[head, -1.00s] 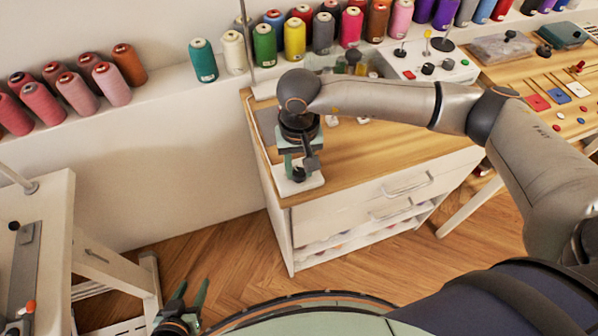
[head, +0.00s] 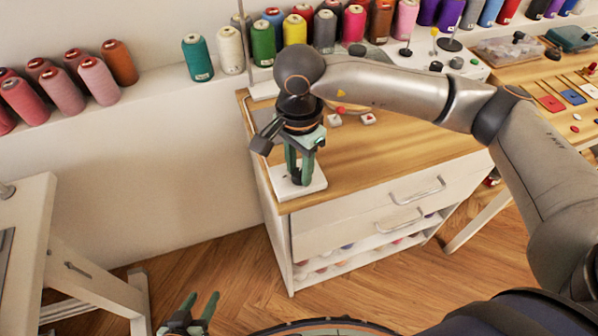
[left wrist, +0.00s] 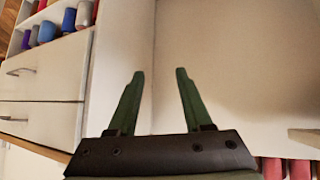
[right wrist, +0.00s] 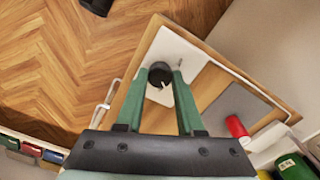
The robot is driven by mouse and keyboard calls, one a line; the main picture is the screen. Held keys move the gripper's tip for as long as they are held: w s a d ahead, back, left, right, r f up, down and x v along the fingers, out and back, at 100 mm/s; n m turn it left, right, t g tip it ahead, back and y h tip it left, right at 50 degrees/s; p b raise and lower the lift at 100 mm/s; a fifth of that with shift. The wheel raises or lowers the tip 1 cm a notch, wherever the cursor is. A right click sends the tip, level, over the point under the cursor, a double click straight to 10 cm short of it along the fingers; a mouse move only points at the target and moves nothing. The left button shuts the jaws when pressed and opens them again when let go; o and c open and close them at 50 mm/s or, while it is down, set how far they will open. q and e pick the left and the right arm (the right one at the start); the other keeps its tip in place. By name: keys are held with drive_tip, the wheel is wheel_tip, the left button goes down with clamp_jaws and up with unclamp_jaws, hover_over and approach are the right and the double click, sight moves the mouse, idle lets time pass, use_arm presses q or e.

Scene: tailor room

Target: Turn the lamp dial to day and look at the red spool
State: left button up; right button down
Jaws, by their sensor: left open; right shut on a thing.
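The lamp dial is a black round knob (right wrist: 160,73) with a white pointer line, on a white plate (right wrist: 172,44) at the cabinet's front corner. My right gripper (right wrist: 161,72) is shut on the knob, one green finger on each side. In the head view the plate (head: 314,186) shows under the right gripper (head: 298,178). A red spool (right wrist: 236,126) is on a grey pad in the right wrist view; my arm appears to hide it in the head view. I cannot read any day mark. My left gripper (head: 203,303) is open and empty, low above the floor.
A thin lamp pole (head: 244,40) stands at the cabinet's back left. Spools line the wall shelf (head: 165,80). The wooden cabinet top (head: 400,148) has free room at the right. A white table (head: 30,215) stands at the left.

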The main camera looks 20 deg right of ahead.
sight(299, 173)
drive_tip(key=shift+m+b, duration=0.6)
drive_tip(key=shift+m, duration=0.6)
drive_tip(key=shift+m+b, duration=0.35)
drive_tip(key=shift+m, duration=0.75)
drive_tip(key=c, duration=0.5)
unclamp_jaws()
drive_tip(key=shift+r, duration=0.15)
wheel_tip(299, 173, up, 12)
drive_tip(key=shift+r+p, duration=0.15)
drive_tip(key=shift+p, duration=0.2)
